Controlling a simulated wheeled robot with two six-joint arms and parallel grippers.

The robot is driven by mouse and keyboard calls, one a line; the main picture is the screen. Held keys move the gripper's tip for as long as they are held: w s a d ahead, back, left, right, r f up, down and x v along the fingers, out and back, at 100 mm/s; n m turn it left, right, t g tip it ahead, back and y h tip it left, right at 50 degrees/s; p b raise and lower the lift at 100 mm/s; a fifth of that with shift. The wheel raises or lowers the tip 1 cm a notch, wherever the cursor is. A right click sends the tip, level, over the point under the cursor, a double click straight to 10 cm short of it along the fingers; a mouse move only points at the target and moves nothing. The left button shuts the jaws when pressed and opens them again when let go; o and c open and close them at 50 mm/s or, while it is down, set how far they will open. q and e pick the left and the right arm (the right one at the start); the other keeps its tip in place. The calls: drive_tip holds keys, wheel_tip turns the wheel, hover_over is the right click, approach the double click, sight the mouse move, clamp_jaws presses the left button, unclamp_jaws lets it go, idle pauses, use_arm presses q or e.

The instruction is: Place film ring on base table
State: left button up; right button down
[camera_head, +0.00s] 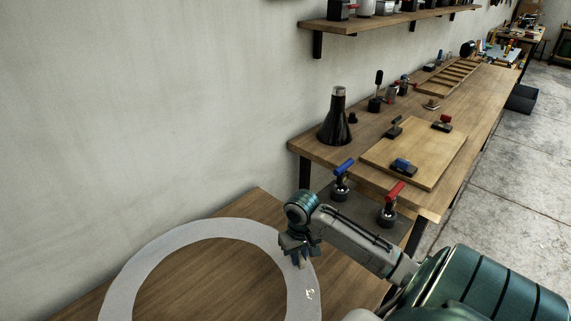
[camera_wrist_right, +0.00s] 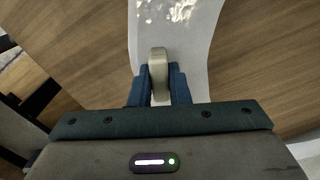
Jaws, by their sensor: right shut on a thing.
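The film ring (camera_head: 138,264) is a large flat pale grey-white ring at the bottom left of the head view; its near part is cut off by the frame. It lies over a brown wooden table top (camera_head: 262,207), which also shows through its centre. I cannot tell whether the ring touches the wood. My right gripper (camera_head: 298,254) is shut on the ring's right side. In the right wrist view, the gripper (camera_wrist_right: 158,82) has its blue fingers close together around a small beige piece at the ring band (camera_wrist_right: 185,32). My left gripper is not in view.
A longer wooden workbench (camera_head: 470,105) at the right carries a board (camera_head: 420,152), clamps and a black cone-shaped object (camera_head: 337,120). A shelf (camera_head: 385,20) is fixed to the wall above. Concrete floor (camera_head: 525,160) is open at the far right.

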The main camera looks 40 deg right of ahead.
wheel_tip(320, 180, down, 7)
drive_tip(key=shift+w+f, duration=0.1)
drive_tip(key=shift+f, duration=0.05)
idle(0.4)
drive_tip(key=c, duration=1.4)
unclamp_jaws()
drive_tip(key=shift+o, duration=0.2)
wheel_tip(320, 180, up, 12)
drive_tip(key=shift+r+b, duration=0.1)
drive_tip(key=shift+b, duration=0.2)
